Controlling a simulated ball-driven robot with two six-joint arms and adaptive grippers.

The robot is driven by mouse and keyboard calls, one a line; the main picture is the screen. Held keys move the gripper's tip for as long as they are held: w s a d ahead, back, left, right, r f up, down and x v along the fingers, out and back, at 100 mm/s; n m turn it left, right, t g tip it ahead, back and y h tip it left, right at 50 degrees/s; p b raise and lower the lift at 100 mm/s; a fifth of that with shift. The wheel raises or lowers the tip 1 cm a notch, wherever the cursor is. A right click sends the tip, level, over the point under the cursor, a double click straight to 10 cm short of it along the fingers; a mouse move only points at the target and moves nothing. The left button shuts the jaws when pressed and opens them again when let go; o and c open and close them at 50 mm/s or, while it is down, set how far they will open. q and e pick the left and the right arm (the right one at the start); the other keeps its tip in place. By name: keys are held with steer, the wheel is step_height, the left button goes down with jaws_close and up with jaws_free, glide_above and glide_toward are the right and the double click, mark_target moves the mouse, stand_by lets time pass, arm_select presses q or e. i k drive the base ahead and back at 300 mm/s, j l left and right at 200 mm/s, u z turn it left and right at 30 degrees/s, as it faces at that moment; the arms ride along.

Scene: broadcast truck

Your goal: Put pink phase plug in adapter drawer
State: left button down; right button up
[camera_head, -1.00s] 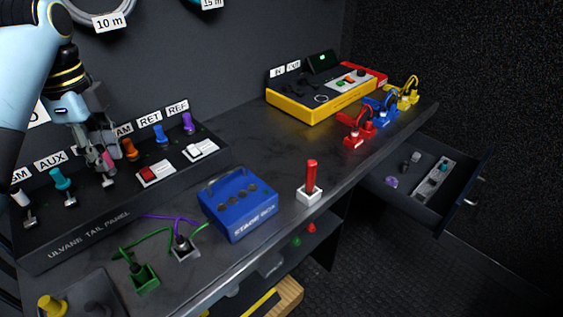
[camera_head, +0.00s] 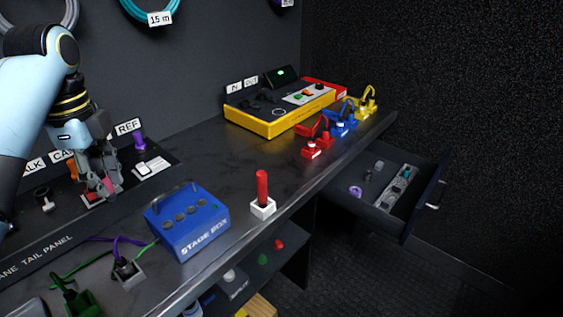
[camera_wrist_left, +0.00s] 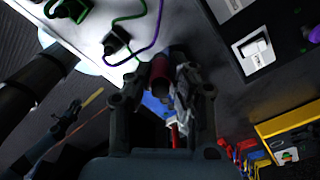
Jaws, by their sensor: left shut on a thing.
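My left gripper (camera_head: 106,188) is shut on the pink phase plug (camera_wrist_left: 161,70), which shows dark pink between the fingers in the left wrist view. In the head view the fingers cover most of the plug. The gripper hangs over the tail panel (camera_head: 60,222), in front of its red switch. The adapter drawer (camera_head: 408,222) stands pulled out at the right, below the bench top and far from my gripper. Inside it are a purple ring (camera_head: 355,191), small grey pieces and a grey strip holding a teal piece. My right gripper is not in view.
A blue stage box (camera_head: 187,222) and a red-handled white block (camera_head: 263,205) stand on the bench between gripper and drawer. A yellow-and-red console (camera_head: 275,110) and red, blue and yellow cabled plugs line the far end. Bare bench top (camera_head: 215,160) lies between.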

mark_target(393, 194)
steer(key=i+l+z, duration=0.3)
steer(key=l+z, duration=0.15)
steer(key=i+l+z, duration=0.9)
steer(key=k+j, duration=0.05)
